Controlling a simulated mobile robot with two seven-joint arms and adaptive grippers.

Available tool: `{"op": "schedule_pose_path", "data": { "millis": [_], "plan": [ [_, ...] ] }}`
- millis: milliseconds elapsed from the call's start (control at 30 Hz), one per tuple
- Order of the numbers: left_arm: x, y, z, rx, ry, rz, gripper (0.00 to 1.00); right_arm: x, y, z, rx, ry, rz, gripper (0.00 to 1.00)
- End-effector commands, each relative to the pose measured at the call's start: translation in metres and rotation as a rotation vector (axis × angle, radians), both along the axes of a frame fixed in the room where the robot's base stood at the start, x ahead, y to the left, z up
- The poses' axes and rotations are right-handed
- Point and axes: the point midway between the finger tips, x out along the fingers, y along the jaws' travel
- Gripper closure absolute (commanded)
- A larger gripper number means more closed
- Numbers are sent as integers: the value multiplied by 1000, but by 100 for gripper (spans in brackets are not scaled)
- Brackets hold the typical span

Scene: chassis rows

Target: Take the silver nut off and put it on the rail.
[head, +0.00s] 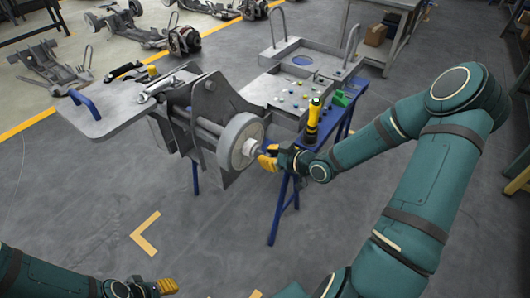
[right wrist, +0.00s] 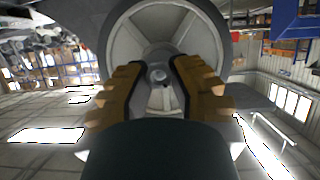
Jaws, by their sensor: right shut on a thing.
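The grey wheel-like disc (head: 241,142) stands upright on the end of a metal assembly, with a hub at its centre. My right gripper (head: 268,158) is at that hub, its yellow fingers closed in. In the right wrist view the fingers (right wrist: 158,85) are on both sides of the small silver nut (right wrist: 158,75) in front of the disc's hub. In the head view the fingers mostly hide the nut. My left gripper (head: 166,286) is low at the left, far from the assembly; its fingers are too small to judge. I cannot tell which part is the rail.
A grey tray (head: 283,92) with small coloured parts lies behind the disc. A yellow-and-black tool (head: 313,118) stands upright and a green item (head: 341,98) lies near it on the blue stand (head: 291,190). The plate at left has a blue handle (head: 85,104). The front floor is clear.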

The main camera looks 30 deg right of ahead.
Motion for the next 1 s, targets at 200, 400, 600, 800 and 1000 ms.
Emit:
{"op": "schedule_pose_path", "data": {
  "millis": [200,400,600,800,1000],
  "plan": [
    [0,0,6,0,0,0,59,-10,-4,1,0,1,-1,100],
    [0,0,10,0,0,0,59,-17,-7,1,0,0,-1,100],
    [0,0,11,0,0,0,59,-20,-9,0,0,-1,0,100],
    [0,0,11,0,0,0,59,-20,-8,0,0,-1,0,100],
    [0,0,11,0,0,0,59,-9,2,7,0,-3,-10,100]
  ]
}}
